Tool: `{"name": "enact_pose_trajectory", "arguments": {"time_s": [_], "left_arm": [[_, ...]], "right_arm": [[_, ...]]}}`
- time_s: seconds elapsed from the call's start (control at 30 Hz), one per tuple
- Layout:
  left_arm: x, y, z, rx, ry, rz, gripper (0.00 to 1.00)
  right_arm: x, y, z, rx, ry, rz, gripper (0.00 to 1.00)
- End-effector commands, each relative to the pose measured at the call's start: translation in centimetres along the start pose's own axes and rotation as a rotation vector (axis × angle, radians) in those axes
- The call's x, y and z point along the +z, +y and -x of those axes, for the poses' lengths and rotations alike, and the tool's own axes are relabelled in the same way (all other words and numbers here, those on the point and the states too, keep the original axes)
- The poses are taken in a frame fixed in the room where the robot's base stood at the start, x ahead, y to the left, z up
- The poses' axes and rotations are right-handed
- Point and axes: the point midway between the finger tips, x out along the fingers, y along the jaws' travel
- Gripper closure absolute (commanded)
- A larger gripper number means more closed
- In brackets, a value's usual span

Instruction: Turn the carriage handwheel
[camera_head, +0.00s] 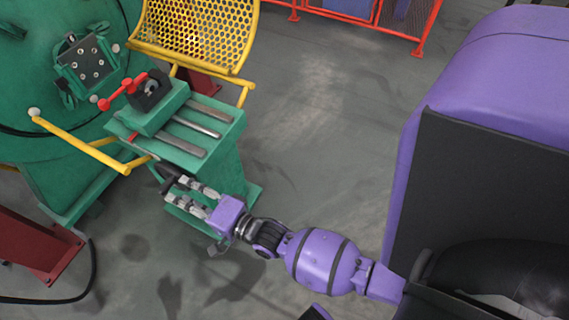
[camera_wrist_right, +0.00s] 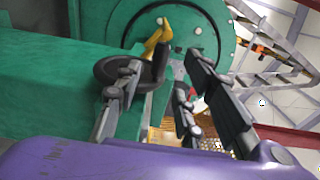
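The carriage handwheel (camera_wrist_right: 112,68) is a dark ring with an upright black handle (camera_wrist_right: 160,62), on the side of the green machine body in the right wrist view. In the head view, part of the dark handwheel (camera_head: 167,174) shows at the front end of the green carriage bed (camera_head: 215,128). My right gripper (camera_head: 183,190) is right at the handwheel, its fingers pointing at it. In the right wrist view the fingers of the gripper (camera_wrist_right: 167,80) stand apart, with the handle seen between them. I cannot tell whether they touch it. My left gripper is out of view.
A yellow bar (camera_head: 80,146) and a yellow mesh guard (camera_head: 195,38) flank the carriage. A dark red frame (camera_head: 35,245) stands at lower left. The grey floor (camera_head: 310,130) to the right is clear.

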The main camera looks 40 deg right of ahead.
Motion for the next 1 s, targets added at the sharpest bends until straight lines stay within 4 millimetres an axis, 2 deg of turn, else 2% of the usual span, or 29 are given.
{"name": "enact_pose_trajectory", "arguments": {"time_s": [0.13,0.4,0.6,0.8,0.83,1.0], "left_arm": [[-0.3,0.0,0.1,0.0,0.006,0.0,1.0],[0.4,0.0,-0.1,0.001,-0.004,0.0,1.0],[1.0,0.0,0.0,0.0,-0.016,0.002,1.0],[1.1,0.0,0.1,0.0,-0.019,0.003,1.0],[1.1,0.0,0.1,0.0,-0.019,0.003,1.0],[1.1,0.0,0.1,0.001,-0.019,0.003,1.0]], "right_arm": [[0.0,-0.2,-2.2,-0.004,0.0,-0.003,0.64],[0.0,-0.1,-6.1,0.0,0.0,0.0,0.64],[0.0,-0.1,-7.2,0.002,0.001,0.0,0.64],[0.0,-0.1,-7.2,0.002,0.001,0.0,0.64],[0.0,-0.1,-7.2,0.002,0.001,0.0,0.65],[0.0,-0.1,-7.2,0.003,0.001,0.0,0.87]]}}
